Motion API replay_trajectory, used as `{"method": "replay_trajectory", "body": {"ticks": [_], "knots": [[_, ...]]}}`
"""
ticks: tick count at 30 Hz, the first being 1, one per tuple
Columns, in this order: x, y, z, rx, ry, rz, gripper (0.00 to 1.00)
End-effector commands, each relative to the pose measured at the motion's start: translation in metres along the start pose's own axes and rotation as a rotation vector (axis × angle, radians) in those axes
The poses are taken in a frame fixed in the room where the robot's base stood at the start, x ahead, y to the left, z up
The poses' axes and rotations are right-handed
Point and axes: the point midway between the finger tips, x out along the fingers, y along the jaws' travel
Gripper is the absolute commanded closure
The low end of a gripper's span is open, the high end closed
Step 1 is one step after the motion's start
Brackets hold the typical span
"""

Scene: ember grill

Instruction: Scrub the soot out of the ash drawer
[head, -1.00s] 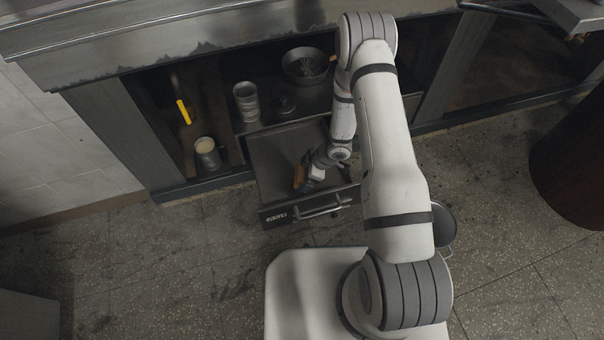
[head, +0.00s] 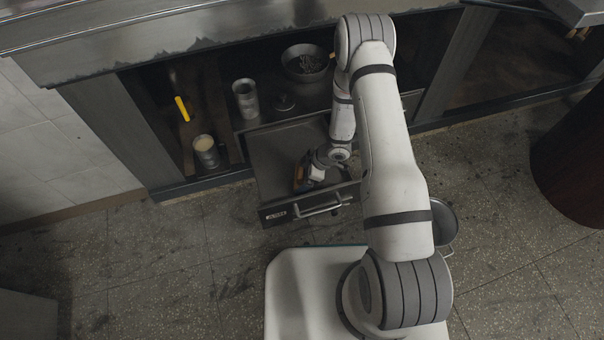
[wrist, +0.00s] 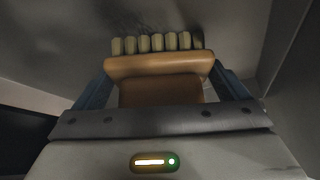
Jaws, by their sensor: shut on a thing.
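The ash drawer (head: 277,157) is pulled out from under the grill, its front with label and bar handle facing me. My gripper (head: 303,177) is down inside the drawer, near its front part. In the wrist view my gripper (wrist: 160,92) is shut on a brush (wrist: 160,66) with an orange-brown wooden body and a row of pale bristle tufts. The bristles point at the drawer floor (wrist: 75,30); whether they touch it I cannot tell. Dark soot smudges (wrist: 200,18) show on the floor just beyond the bristles. My arm hides the drawer's right part in the head view.
A cup with pale contents (head: 206,151) and a yellow-handled tool (head: 182,108) are at left. A brown drum (head: 572,150) stands right.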

Motion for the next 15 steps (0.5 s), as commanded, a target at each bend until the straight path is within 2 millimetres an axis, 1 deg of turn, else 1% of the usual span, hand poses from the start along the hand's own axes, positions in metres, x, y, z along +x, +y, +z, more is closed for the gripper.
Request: {"method": "replay_trajectory", "body": {"ticks": [3, 8, 15], "knots": [[0.003, 0.000, 0.001, 0.000, 0.000, 0.000, 0.24], [-0.001, 0.002, 0.004, 0.001, 0.000, 0.001, 0.24], [-0.013, 0.010, 0.020, 0.002, 0.000, 0.001, 0.24]]}}
